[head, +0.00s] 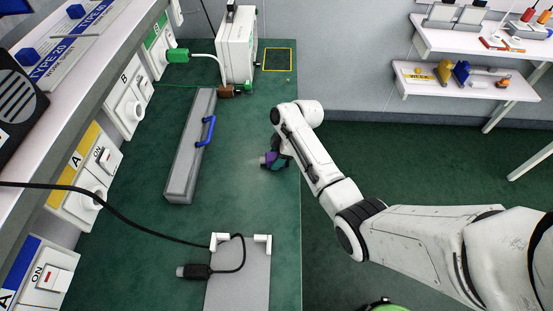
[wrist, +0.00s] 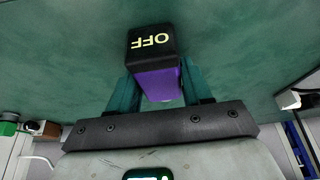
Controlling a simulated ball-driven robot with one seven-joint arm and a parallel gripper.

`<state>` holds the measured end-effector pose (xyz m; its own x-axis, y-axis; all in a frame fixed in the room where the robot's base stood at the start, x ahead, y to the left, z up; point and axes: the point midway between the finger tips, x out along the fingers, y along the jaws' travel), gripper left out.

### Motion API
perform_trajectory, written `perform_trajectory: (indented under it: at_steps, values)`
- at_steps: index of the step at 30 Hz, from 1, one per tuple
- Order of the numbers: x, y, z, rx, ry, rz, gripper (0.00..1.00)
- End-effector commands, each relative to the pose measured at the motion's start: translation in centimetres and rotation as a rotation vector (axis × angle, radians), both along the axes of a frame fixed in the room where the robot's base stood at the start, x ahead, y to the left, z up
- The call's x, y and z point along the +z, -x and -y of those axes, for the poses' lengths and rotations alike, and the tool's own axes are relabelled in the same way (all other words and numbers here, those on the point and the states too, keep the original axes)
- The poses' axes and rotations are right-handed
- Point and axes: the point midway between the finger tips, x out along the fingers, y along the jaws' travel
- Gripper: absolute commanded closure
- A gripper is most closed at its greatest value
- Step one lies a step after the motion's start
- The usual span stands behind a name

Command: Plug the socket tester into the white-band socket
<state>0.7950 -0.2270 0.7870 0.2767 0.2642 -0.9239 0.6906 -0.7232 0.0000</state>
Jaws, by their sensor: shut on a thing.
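My gripper (head: 281,152) is over the right part of the green bench, shut on a small purple and black block, which I take to be the socket tester (head: 269,159). In the wrist view, the teal fingers of my gripper (wrist: 162,92) press on the sides of its purple body (wrist: 158,83); its black end (wrist: 151,42) reads OFF, upside down. Its prongs cannot be made out. The white-band socket (head: 128,104), marked B, is on the left wall panel between the yellow and green ones, well left of my gripper. Its face is seen at a slant.
A long grey box with a blue handle (head: 190,150) lies between my gripper and the sockets. A black cable runs across the front left to a black plug (head: 194,271) by a grey plate (head: 240,285). A white case (head: 237,45) stands at the back.

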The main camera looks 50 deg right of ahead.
Motion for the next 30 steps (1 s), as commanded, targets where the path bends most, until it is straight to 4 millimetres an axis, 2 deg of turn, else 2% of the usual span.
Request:
perform_trajectory:
  at_steps: [12, 16, 19, 30]
  values:
    - [0.4, 0.0, 0.0, 0.0, 0.0, 0.0, 0.83]
    - [1.5, 0.0, 0.0, 0.0, 0.001, 0.002, 0.83]
    - [3.2, -0.1, 0.1, 0.0, 0.003, 0.005, 0.83]
    - [9.4, 5.8, -1.9, -0.001, 0.001, 0.002, 0.83]
